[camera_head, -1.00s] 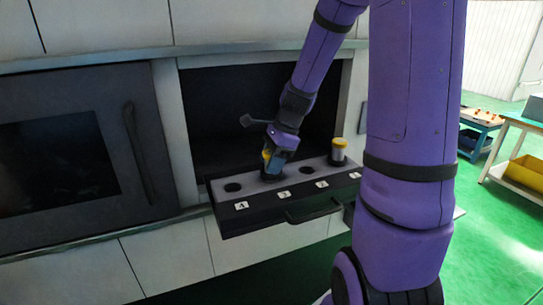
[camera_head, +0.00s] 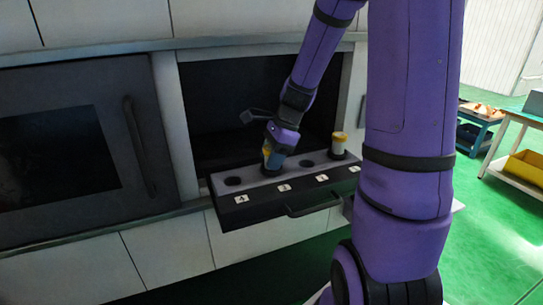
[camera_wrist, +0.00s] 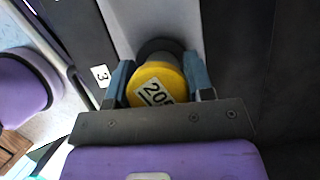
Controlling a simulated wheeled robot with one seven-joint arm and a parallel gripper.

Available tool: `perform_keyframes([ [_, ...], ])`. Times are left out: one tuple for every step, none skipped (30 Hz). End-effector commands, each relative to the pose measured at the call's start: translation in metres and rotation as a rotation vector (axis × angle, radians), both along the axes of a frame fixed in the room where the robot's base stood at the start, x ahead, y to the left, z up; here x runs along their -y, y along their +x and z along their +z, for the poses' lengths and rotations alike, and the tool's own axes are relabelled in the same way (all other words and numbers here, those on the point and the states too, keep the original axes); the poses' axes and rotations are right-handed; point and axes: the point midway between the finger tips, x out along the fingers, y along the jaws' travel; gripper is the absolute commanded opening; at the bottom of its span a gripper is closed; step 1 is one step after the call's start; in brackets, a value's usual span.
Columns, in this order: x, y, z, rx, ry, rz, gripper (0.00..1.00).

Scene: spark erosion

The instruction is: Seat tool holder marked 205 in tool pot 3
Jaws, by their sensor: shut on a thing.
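The tool holder marked 205 has a yellow cap (camera_wrist: 155,88) with a white label reading 205, seen between the jaws in the wrist view. My gripper (camera_wrist: 160,80) is shut on it, one blue-grey finger on each side. In the head view my gripper (camera_head: 273,157) points down over the tool drawer (camera_head: 240,217), at the second position from the left. Tool pot 3 is there, by the label 3 (camera_wrist: 101,75). A dark ring (camera_wrist: 158,47) shows just past the cap. The fingers and cap hide the pot, so I cannot tell how deep the holder sits.
Pot 4 (camera_head: 233,181) and pot 2 (camera_head: 306,163) are empty dark holes on either side. Another yellow-capped holder (camera_head: 339,145) stands in pot 1 at the right. The drawer handle (camera_head: 313,206) juts out in front. A dark cabinet opening (camera_head: 225,115) lies behind.

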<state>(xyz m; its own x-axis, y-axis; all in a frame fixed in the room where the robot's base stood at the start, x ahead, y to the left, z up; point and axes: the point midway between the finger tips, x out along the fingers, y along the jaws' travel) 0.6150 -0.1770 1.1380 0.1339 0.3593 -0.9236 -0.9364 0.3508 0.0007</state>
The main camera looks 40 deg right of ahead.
Motion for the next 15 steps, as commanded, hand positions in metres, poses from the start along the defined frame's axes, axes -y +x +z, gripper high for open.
perform_keyframes([
  [-0.0001,0.0001,-0.0005,0.0,0.0,0.0,0.1],
  [0.0,0.0001,-0.0009,0.0,0.0,0.0,0.1],
  [0.0,0.0001,-0.0014,0.0,0.0,0.0,0.1],
  [0.0,0.0001,-0.0017,0.001,0.0,0.0,0.1],
  [0.0001,0.0002,-0.0018,0.001,0.0,0.0,0.5],
  [0.0001,0.0002,-0.0017,0.001,0.0,0.0,0.59],
  [0.0001,0.0002,-0.0017,0.001,0.0,0.0,0.66],
  [0.0001,0.0002,-0.0017,0.001,0.0,0.0,0.73],
  [0.0001,0.0001,-0.0017,0.001,0.0,0.0,0.78],
  [0.0001,0.0001,-0.0017,0.001,0.0,0.001,0.78],
  [0.0001,0.0001,-0.0017,0.001,0.0,0.001,0.78],
  [0.0001,0.0001,-0.0017,0.001,0.0,0.001,0.78],
  [0.0001,0.0001,-0.0017,0.001,0.0,0.001,0.78],
  [0.0001,0.0001,-0.0017,0.001,0.0,0.001,0.78],
  [0.0,-0.0001,-0.0021,0.0,0.0,0.0,0.78],
])
